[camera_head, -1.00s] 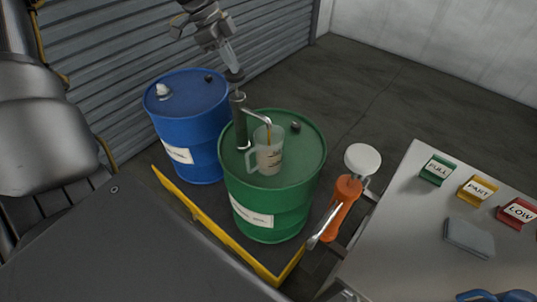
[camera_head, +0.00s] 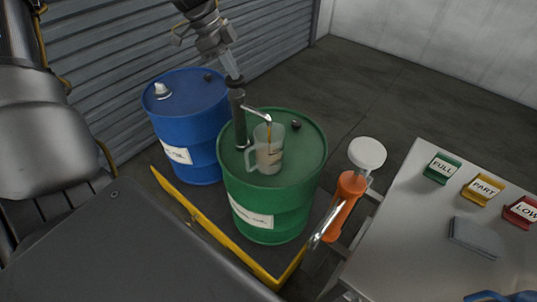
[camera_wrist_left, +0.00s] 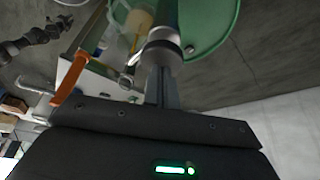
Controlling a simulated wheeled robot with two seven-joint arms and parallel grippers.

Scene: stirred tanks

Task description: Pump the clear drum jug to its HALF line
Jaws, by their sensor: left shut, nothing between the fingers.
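The clear jug (camera_head: 268,157) stands upright on the green drum (camera_head: 294,165), its handle to the left. A thin amber stream runs into it from the spout (camera_head: 257,114) of the dark drum pump (camera_head: 239,121). Pale amber liquid shows in the jug's lower part; its level against the marks is too small to read. My left gripper (camera_head: 235,76) is shut and empty, its fingertips at the top of the pump. In the left wrist view the shut fingers (camera_wrist_left: 161,88) meet the pump top (camera_wrist_left: 160,54), with the jug (camera_wrist_left: 138,20) behind. My right gripper is not in view.
A blue drum (camera_head: 200,110) stands behind left, and a yellow-edged platform (camera_head: 222,240) lies below. An orange device with a white top (camera_head: 346,190) stands between the drum and the table (camera_head: 400,240). FULL (camera_head: 441,168), PART (camera_head: 482,189) and LOW (camera_head: 522,211) signs and a grey pad (camera_head: 474,237) are on the table.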

